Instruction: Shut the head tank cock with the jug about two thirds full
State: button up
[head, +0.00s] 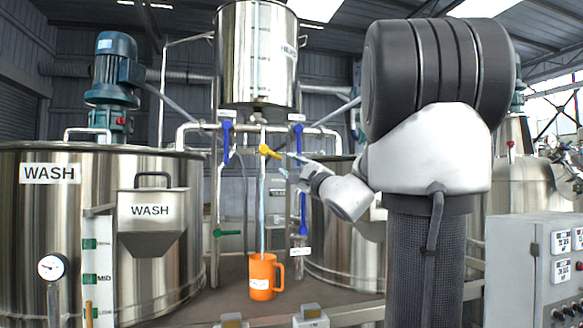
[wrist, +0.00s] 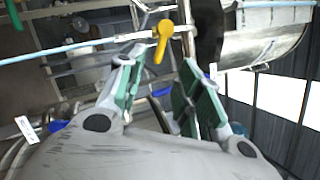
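The head tank (head: 257,55) hangs high in the middle, with its yellow cock handle (head: 269,151) below it. The handle also shows in the wrist view (wrist: 162,42), just beyond my fingertips and between their lines. A pale blue stream (head: 262,205) runs down from the cock into an orange jug (head: 262,277), and the stream crosses the left of the wrist view (wrist: 65,48). The jug stands upright with a white label; its walls hide the level inside. My gripper (head: 291,164) is open and empty, a little right of the yellow handle. It appears not to touch it.
Blue valve handles (head: 226,140) and (head: 299,140) flank the cock on the pipework. A green handle (head: 227,233) sits lower left. WASH tank (head: 30,215) and a WASH hopper (head: 150,212) stand left. A grey control box (head: 535,265) is at lower right.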

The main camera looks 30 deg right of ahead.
jog(key=g+y, duration=0.3)
jog(key=g, duration=0.1)
send_near(276, 155)
jog(key=w, duration=0.2)
jog(key=shift+h, duration=0.4)
jog(key=w, duration=0.2)
jog(key=w+a, duration=0.1)
jog(key=w, duration=0.4)
jog(key=shift+w+a, duration=0.3)
grip_shut()
